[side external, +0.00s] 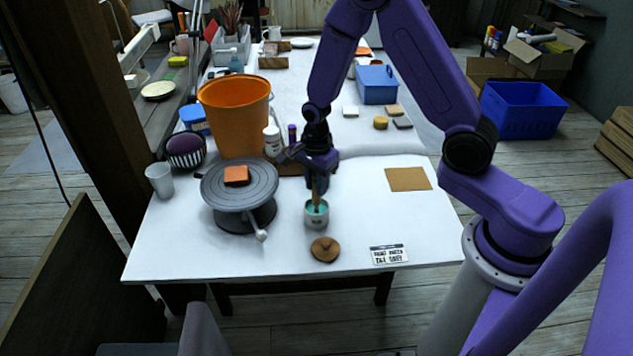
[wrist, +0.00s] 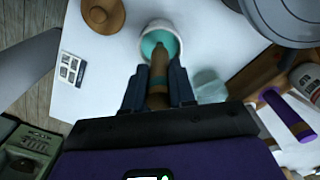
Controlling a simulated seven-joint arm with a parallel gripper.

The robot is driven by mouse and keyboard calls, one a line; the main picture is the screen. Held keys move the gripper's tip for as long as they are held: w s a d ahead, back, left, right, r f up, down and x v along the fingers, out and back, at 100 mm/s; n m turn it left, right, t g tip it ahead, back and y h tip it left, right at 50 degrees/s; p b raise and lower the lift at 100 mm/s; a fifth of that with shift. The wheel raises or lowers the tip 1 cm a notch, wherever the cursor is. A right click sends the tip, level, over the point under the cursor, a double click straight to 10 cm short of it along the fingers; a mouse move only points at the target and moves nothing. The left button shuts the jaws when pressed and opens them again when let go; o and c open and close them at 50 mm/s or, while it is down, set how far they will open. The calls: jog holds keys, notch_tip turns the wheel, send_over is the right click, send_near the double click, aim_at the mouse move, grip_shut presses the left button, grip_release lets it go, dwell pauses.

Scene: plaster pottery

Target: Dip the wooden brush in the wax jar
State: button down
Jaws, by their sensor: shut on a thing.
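The wooden brush (wrist: 158,75) is upright between the fingers of my gripper (wrist: 158,90), which is shut on its handle. The brush also shows in the side external view (side external: 316,194), below my gripper (side external: 317,178). The wax jar (side external: 316,216) is a small pale pot with teal wax inside, near the front middle of the table. The brush's lower end is at the jar's mouth, over or in the teal wax. In the wrist view the jar (wrist: 177,37) shows its white rim, and the brush tip overlaps the teal. I cannot tell how deep the tip is.
A grey turntable (side external: 240,188) with an orange block stands just left of the jar. A round wooden lid (side external: 325,249) and a printed card (side external: 389,254) lie in front. An orange bucket (side external: 236,115) stands behind. The table's right side is mostly clear around a brown square (side external: 408,179).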

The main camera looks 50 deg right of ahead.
jog(key=shift+r, duration=0.1)
jog(key=shift+r, duration=3.75)
